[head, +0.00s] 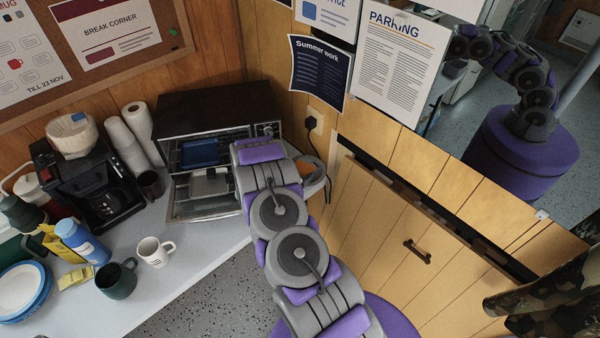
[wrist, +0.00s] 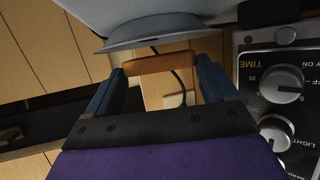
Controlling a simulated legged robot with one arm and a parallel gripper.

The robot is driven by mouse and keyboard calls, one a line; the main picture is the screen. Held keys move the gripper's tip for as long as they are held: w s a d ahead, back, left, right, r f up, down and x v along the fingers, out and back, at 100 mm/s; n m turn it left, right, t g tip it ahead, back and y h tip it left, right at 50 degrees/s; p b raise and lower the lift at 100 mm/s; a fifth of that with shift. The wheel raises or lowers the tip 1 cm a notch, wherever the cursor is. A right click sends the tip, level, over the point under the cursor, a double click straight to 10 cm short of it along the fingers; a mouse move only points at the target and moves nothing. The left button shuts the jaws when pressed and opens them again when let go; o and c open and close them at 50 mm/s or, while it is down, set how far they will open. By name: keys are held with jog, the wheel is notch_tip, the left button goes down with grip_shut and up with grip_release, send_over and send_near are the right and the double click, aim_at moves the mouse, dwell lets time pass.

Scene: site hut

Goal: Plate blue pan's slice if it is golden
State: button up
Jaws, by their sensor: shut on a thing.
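My gripper (wrist: 157,72) is shut on a golden-brown slice (wrist: 170,63) in the wrist view, a blue finger at each end of it. The slice also shows as an orange-brown patch (head: 305,167) right of my arm in the head view. A grey round dish (wrist: 160,30) is just past the slice; I cannot tell whether they touch. The blue pan (head: 200,152) is on the upper level inside the open toaster oven (head: 215,108), with no slice visible on it. A grey pan (head: 209,183) is lower and nearer.
White plates with blue rims (head: 20,292) are at the counter's left end. A green mug (head: 117,280), a white mug (head: 154,252), a blue bottle (head: 82,241) and a coffee maker (head: 95,190) stand left of the oven. A wooden wall (head: 375,215) is close on the right.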

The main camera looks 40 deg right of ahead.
jog(key=shift+d+f, duration=0.15)
jog(key=shift+d, duration=0.6)
jog(key=o, duration=0.8)
jog(key=shift+d+f, duration=0.15)
jog(key=shift+d, duration=0.4)
jog(key=shift+a+r, duration=0.25)
jog(key=shift+a, duration=0.8)
jog(key=shift+d, duration=0.65)
jog(key=shift+d+r+p, duration=0.25)
jog(key=shift+r+p, duration=0.1)
jog(key=shift+r, duration=0.1)
jog(key=shift+a+r+p, duration=0.5)
jog(key=shift+a+r, duration=0.25)
jog(key=shift+r, duration=0.6)
jog(key=shift+d+r+p, duration=0.6)
jog(key=shift+r, duration=0.1)
jog(key=shift+a+r, duration=0.15)
jog(key=shift+r, duration=0.2)
jog(key=shift+a+r, duration=0.1)
jog(key=shift+a, duration=0.2)
jog(key=shift+d, duration=0.3)
